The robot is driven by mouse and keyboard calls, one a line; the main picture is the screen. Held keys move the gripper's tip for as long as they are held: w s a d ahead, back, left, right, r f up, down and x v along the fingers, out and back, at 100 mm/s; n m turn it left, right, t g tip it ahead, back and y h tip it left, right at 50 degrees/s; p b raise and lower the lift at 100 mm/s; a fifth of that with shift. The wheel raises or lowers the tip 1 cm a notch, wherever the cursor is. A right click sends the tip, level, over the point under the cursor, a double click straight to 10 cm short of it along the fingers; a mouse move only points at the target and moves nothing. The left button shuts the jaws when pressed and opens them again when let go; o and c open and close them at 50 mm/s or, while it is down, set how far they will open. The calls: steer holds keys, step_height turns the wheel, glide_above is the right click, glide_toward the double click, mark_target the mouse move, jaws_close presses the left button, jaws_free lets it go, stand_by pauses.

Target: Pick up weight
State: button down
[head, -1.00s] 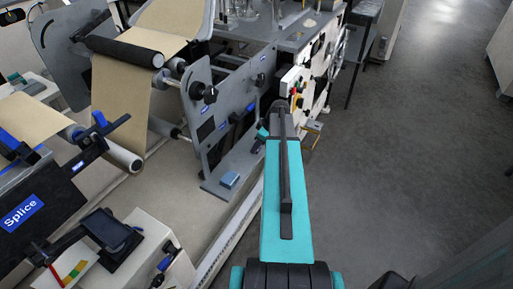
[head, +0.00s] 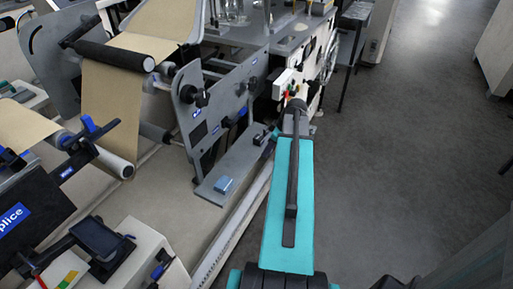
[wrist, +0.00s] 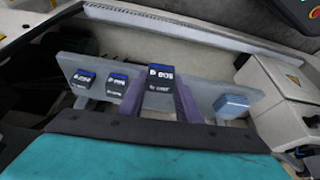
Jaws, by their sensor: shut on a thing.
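In the wrist view, a dark weight (wrist: 160,78) with a blue-and-white label is held between the two purple-grey fingers of my gripper (wrist: 161,90), which is shut on it. The weight overlaps the grey shelf plate (wrist: 205,87) behind it; its height above the plate is hard to judge. Two similar dark weights, one at the far left (wrist: 82,82) and one nearer the gripper (wrist: 117,84), stand on the plate to the left. In the head view, my arm hides the gripper's fingers and the held weight.
A small blue-grey block (wrist: 232,103) lies on the plate to the right of my gripper; it also shows in the head view (head: 223,184). The grey machine frame (head: 190,110) with brown paper web stands left of my arm. Open floor (head: 420,130) lies to the right.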

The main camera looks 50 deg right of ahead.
steer(key=s+d, duration=0.2)
steer(key=s, duration=0.5)
steer(key=shift+r+b, duration=0.35)
